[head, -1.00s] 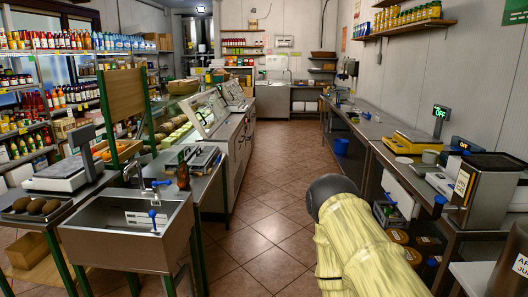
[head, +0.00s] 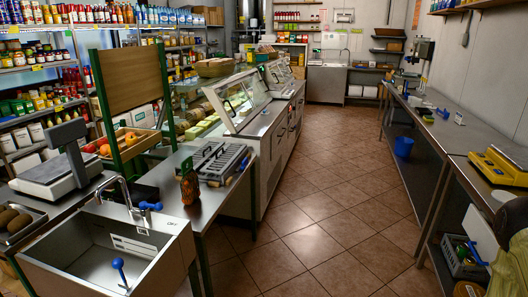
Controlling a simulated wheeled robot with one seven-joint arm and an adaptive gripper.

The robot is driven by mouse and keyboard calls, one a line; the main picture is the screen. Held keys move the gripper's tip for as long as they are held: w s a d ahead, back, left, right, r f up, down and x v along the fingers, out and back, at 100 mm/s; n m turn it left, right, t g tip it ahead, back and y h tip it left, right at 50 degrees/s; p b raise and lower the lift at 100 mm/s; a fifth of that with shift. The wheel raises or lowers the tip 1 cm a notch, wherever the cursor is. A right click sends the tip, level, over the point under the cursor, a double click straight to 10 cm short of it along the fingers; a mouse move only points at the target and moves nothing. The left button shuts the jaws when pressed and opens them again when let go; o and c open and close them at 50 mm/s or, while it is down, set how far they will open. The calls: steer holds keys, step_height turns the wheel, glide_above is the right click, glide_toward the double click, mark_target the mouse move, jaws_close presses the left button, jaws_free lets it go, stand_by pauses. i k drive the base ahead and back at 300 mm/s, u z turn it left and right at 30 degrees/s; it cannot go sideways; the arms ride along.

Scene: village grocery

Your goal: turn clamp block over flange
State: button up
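I cannot make out for sure a clamp block or a flange in the head view. Several small blue-handled parts show: one stands in the steel sink (head: 118,268), one is by the sink's tap (head: 150,206), and one is at the ribbed grey device (head: 218,160) on the steel table. Another lies on the right counter (head: 443,114). They are too small to tell their exact form.
A white scale (head: 60,168) stands left of the sink, with a brown bottle (head: 190,184) on the table to the right. A glass display counter (head: 240,105) runs along the aisle. The tiled floor (head: 330,200) is clear. A yellow scale (head: 497,166) sits at right.

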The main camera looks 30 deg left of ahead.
mark_target(245, 162)
steer(key=u, duration=0.45)
steer(key=i, duration=1.45)
steer(key=u, duration=0.9)
